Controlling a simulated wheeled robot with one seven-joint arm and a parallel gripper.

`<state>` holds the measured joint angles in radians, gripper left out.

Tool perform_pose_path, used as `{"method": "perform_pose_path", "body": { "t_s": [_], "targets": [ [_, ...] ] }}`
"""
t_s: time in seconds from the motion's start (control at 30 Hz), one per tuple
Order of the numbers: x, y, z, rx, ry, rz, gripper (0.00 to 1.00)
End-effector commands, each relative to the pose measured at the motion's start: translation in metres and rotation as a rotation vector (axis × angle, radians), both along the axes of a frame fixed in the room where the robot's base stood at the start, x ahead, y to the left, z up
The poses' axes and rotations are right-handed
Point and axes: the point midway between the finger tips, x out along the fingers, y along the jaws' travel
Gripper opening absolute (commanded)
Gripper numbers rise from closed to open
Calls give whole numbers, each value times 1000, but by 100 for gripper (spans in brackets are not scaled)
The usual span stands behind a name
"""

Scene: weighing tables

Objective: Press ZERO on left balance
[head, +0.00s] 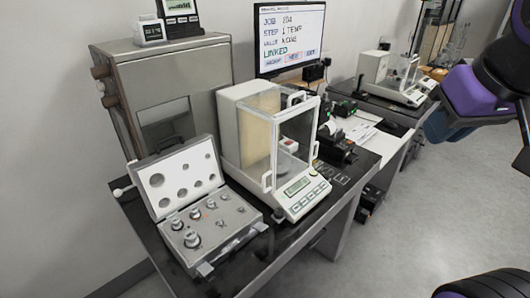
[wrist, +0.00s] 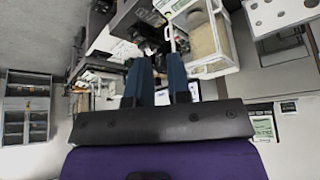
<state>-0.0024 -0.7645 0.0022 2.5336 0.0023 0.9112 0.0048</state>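The left balance (head: 228,131) stands on the near dark table, with a glass draft shield. Its front panel (head: 301,198) has a greenish display and a row of small keys; the key labels are too small to read, so I cannot tell which is ZERO. A balance with a glass shield also shows at the top of the wrist view (wrist: 204,42). My gripper shows in the wrist view (wrist: 160,68) with its two dark blue fingers apart and nothing seen between them. In the head view, my purple arm is at the upper right, well clear of the left balance.
An open weight case (head: 235,222) lies left of the balance. A small printer (head: 335,146) stands close to its right. A monitor (head: 290,38) stands behind. A second balance (head: 398,92) is on the far table.

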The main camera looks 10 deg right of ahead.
Motion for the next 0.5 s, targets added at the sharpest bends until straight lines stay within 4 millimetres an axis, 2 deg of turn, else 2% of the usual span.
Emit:
{"method": "perform_pose_path", "body": {
  "t_s": [0.03,0.07,0.5],
  "targets": [
    [0,0,0,0,0,0,6],
    [0,0,0,0,0,0,0],
    [0,0,0,0,0,0,0]
  ]
}}
